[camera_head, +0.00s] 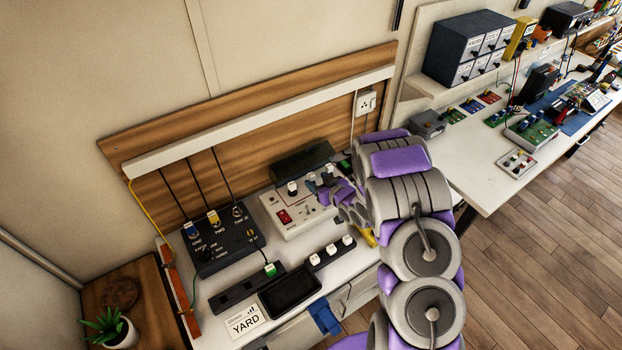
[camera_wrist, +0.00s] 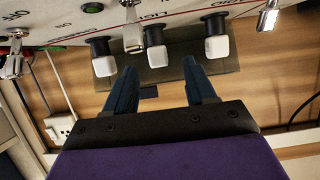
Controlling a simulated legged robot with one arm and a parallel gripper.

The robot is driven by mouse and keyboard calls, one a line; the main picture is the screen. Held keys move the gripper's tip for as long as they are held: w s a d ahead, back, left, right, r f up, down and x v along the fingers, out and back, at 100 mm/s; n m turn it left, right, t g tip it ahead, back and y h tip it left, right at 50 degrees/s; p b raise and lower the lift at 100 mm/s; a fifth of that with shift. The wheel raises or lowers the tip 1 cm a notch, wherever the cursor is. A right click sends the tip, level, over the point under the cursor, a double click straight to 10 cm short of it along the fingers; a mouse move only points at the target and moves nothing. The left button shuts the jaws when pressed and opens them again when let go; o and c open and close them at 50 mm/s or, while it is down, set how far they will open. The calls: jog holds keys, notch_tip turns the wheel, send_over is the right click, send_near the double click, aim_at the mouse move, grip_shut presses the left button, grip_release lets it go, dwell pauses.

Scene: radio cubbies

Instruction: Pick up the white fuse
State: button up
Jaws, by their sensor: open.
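Three white-capped fuses on black bases stand in a row in the wrist view: one at left (camera_wrist: 104,65), one in the middle (camera_wrist: 157,56) and one at right (camera_wrist: 216,48). They are on a white panel (camera_wrist: 60,30), also seen in the head view (camera_head: 292,226). My gripper (camera_wrist: 159,72) is open and empty, its two dark fingers pointing at the panel. The middle fuse shows in the gap between the fingertips; I cannot tell the distance. In the head view my arm partly hides the panel's right side. More white blocks (camera_head: 331,249) sit in a black strip in front.
A metal toggle lever (camera_wrist: 132,36) stands close to the middle fuse. A black control box (camera_head: 225,240) with cables is left of the panel. A dark tray (camera_head: 290,291) and a YARD card (camera_head: 244,321) lie in front. A wooden backboard (camera_head: 240,125) rises behind.

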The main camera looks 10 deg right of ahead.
aim_at(313, 178)
jog(key=b+x, duration=0.1)
jog(key=x, duration=0.3)
jog(key=shift+d, duration=0.1)
grip_shut()
dwell(0.3)
